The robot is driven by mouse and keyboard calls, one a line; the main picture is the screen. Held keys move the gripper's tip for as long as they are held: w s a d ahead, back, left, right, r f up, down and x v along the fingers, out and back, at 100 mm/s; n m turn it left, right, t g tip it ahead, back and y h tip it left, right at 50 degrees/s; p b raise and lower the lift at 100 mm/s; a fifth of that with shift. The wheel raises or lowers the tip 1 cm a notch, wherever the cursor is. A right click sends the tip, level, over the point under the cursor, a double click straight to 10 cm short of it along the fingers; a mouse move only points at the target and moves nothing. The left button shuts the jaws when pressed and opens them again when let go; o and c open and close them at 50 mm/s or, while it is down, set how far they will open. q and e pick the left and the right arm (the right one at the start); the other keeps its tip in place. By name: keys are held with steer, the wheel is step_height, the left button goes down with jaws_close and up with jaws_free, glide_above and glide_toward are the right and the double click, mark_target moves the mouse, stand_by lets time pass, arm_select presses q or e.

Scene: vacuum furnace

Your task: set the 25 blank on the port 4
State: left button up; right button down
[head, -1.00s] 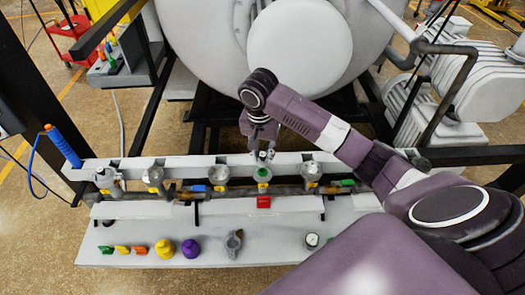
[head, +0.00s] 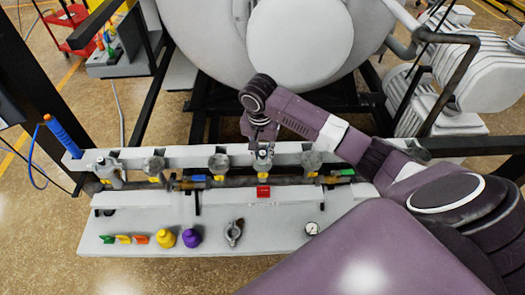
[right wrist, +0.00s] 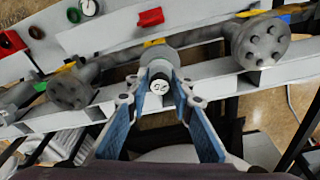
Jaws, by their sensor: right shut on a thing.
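Port 4 (head: 264,168) is the fourth grey flanged port from the left on the rail in front of the furnace. My right gripper (head: 264,147) points down right over it. In the right wrist view the two blue-padded fingers (right wrist: 161,90) are closed around the grey knob of the blank (right wrist: 160,87), whose pale round top carries a dark, upside-down number. Beyond it shows the grey disc (right wrist: 158,58) at the port. The blank looks in line with the port; I cannot tell whether it is fully seated. My left gripper is not in view.
Other ports stand on both sides, port 3 (head: 220,163) and port 5 (head: 312,160) nearest. On the white bench (head: 150,218) lie colored wedges, a yellow piece (head: 165,238), a purple piece (head: 192,237), a clamp (head: 234,232) and a gauge (head: 312,228). A red block (head: 263,191) sits before port 4.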

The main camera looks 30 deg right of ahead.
steer(key=shift+f, duration=0.2)
stand_by(0.6)
steer(key=c, duration=1.6)
jaws_free()
steer(key=shift+r, duration=0.2)
step_height(320, 180, up, 12)
steer(key=s+a, duration=0.1)
steer(key=shift+f, duration=0.25)
